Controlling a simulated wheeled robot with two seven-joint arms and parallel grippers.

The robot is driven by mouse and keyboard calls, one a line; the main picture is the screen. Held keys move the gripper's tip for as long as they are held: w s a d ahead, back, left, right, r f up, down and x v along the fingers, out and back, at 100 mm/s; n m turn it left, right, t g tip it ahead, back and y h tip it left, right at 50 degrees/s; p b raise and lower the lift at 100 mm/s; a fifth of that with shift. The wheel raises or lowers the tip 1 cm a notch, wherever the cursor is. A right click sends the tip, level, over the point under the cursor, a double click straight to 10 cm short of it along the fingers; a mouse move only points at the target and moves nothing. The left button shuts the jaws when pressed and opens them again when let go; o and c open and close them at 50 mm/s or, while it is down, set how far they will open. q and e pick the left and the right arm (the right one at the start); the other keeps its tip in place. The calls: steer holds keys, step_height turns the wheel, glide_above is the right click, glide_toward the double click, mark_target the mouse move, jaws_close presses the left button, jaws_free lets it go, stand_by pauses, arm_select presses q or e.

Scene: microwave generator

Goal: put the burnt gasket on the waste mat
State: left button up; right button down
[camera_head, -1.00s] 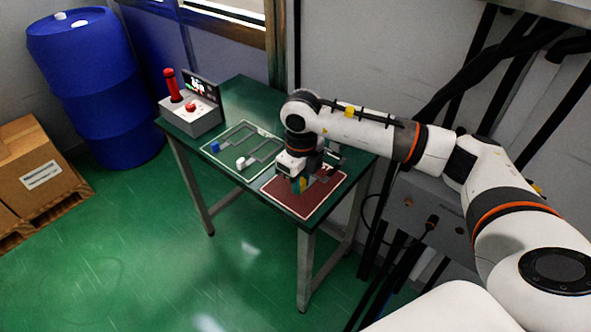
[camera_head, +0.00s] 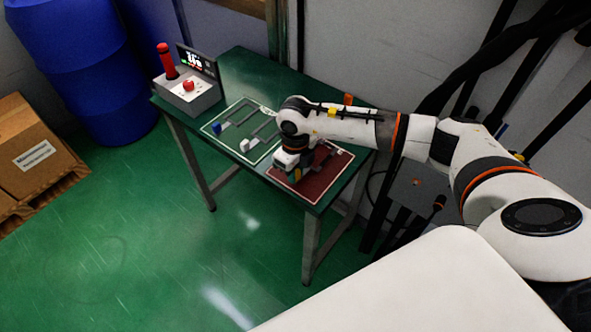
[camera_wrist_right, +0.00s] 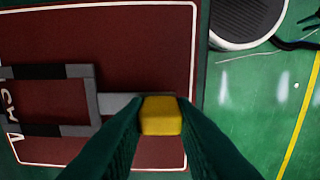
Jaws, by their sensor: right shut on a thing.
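The waste mat (camera_head: 318,190) is dark red with a white border, at the table's front right; it fills much of the right wrist view (camera_wrist_right: 150,45). My right gripper (camera_head: 297,174) points down over the mat's left part. In the right wrist view its dark fingers (camera_wrist_right: 161,118) are shut on the yellow grip block of a gasket (camera_wrist_right: 92,95). This gasket has a grey and black frame, reaching left over the mat and covering part of its lettering. I cannot tell whether it touches the mat. My left gripper is out of view.
A control box (camera_head: 190,93) with a red button stands at the table's left end. The wall is close behind the table.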

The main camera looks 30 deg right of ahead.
steer(key=shift+f, duration=0.4)
steer(key=c, duration=1.2)
jaws_free()
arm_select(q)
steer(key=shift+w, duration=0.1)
arm_select(e)
steer(key=shift+r, duration=0.5)
arm_select(q)
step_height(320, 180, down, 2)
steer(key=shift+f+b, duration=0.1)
steer(key=shift+b, duration=1.1)
arm_select(e)
step_height(320, 180, up, 11)
steer(key=shift+r, duration=0.15)
